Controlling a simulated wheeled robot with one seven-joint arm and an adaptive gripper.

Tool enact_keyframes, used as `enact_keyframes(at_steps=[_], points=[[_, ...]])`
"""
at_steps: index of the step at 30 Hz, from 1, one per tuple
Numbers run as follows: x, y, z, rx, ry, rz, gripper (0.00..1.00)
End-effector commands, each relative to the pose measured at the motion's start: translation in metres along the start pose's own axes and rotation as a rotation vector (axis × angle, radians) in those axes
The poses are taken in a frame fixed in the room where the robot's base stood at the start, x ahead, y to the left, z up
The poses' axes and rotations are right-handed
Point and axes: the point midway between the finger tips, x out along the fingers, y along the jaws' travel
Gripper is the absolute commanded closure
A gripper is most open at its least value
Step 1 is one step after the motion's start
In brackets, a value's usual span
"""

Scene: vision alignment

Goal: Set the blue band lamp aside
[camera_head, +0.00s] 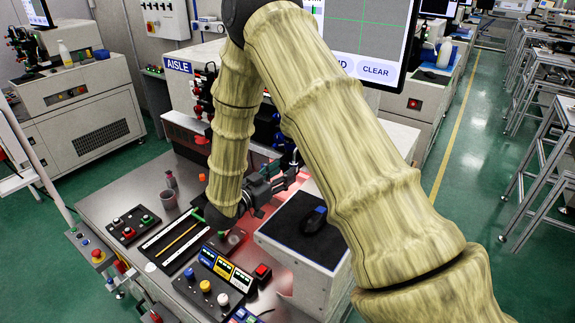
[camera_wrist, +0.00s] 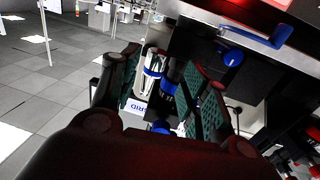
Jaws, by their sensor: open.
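In the wrist view, a pale cylinder with a blue band (camera_wrist: 152,70) stands between my gripper's fingers. A darker piece with a blue band (camera_wrist: 168,88) is right beside it. I cannot tell for sure which of them is the blue band lamp. My gripper (camera_wrist: 161,62) is open, with one green-padded finger on each side of these pieces, and I see no clear contact. In the head view my gripper (camera_head: 278,187) points right in front of the machine, and my arm hides the area around it, so the lamp is not visible there.
A control panel with coloured knobs (camera_head: 205,286) and a button box (camera_head: 128,224) are on the metal table. A grey block with a black pad (camera_head: 290,215) and a mouse (camera_head: 314,221) is to the right. A blue handle (camera_wrist: 262,38) juts out at upper right.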

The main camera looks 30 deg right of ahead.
Motion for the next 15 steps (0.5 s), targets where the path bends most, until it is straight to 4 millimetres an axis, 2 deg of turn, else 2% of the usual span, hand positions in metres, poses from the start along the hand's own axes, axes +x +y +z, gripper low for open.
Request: enact_keyframes(at_steps=[6, 15], points=[[0.023, 0.002, -0.002, 0.000, -0.001, 0.003, 0.54], [0.031, 0.002, 0.000, 0.000, 0.000, 0.004, 0.54]])
